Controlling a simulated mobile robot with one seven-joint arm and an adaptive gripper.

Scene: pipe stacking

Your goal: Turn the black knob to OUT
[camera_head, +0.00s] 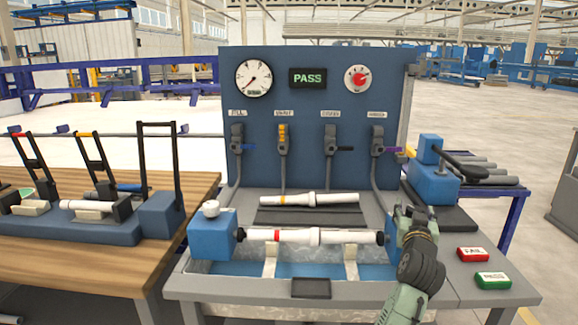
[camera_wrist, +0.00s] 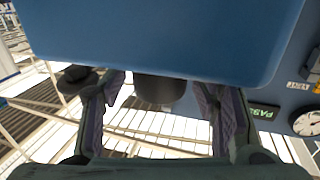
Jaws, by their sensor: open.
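A dark, rounded knob-like part (camera_wrist: 160,89) sticks out from a blue block (camera_wrist: 165,40) in the wrist view. My gripper (camera_wrist: 160,112) is open, with one finger on each side of this part and gaps visible between. In the head view, my gripper (camera_head: 411,214) is at the right end of the test bench, beside the right blue block (camera_head: 391,234). There the gripper hides the knob, and I cannot read any OUT mark. A white pipe (camera_head: 310,236) with a red band lies level between the left blue block (camera_head: 212,236) and the right one.
A second white pipe (camera_head: 308,199) lies behind on a dark rest. The blue panel (camera_head: 320,130) carries a PASS display (camera_head: 308,78), a gauge (camera_head: 253,78), a red dial (camera_head: 358,79) and several valves. Red (camera_head: 472,254) and green (camera_head: 493,280) buttons are at the right.

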